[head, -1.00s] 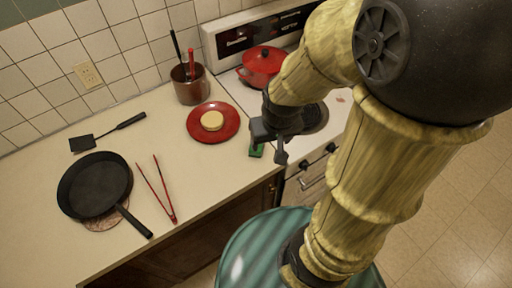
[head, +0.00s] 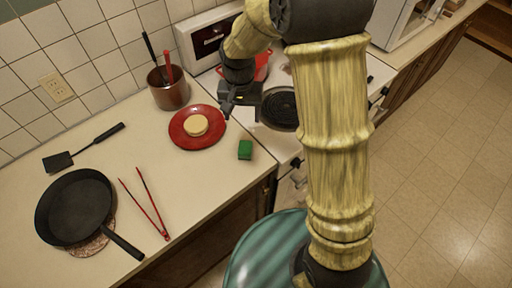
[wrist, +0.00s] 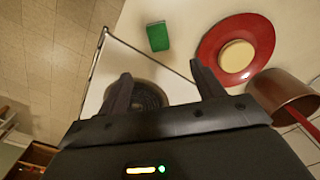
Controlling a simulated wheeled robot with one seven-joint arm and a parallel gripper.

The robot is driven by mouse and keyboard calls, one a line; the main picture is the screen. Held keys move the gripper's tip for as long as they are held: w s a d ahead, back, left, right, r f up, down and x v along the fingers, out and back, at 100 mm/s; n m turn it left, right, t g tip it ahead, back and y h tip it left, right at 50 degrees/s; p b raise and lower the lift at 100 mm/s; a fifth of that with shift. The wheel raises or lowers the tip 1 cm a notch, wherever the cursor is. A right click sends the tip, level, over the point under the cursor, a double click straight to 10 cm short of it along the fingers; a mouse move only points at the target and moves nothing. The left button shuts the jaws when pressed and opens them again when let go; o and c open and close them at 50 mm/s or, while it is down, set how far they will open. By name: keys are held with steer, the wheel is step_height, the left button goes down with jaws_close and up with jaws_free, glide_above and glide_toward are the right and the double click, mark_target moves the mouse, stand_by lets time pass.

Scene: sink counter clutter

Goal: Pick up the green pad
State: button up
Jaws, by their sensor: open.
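The green pad (head: 245,150) is a small block lying on the beige counter near its right edge, just right of the red plate. It shows unobstructed in the wrist view (wrist: 158,37), beyond my fingertips. My gripper (head: 243,110) is open and empty, above the stove side of the counter, farther back than the pad. In the wrist view its two dark fingers (wrist: 163,80) are spread apart over the stove and its burner, with the pad clear of both.
The red plate (head: 177,136) holds a pale round item (head: 195,126). A copper pot (head: 168,94) with utensils stands behind it. A black pan (head: 75,205), red tongs (head: 150,212) and spatula (head: 60,160) lie left. The stove burner (head: 281,108) and red pot (head: 263,66) are right.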

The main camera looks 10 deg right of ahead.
steer(key=shift+w+f, duration=0.1)
steer(key=shift+w, duration=0.05)
steer(key=p, duration=0.3)
glide_toward(245, 147)
step_height(245, 147, down, 5)
steer(key=shift+w+a+f, duration=0.1)
stand_by(0.4)
steer(key=shift+f+p, duration=0.75)
steer(key=shift+p, duration=0.05)
steer(key=shift+f+p, duration=0.6)
steer(key=shift+f, duration=1.2)
steer(key=shift+c, duration=0.5)
steer(key=c, duration=1)
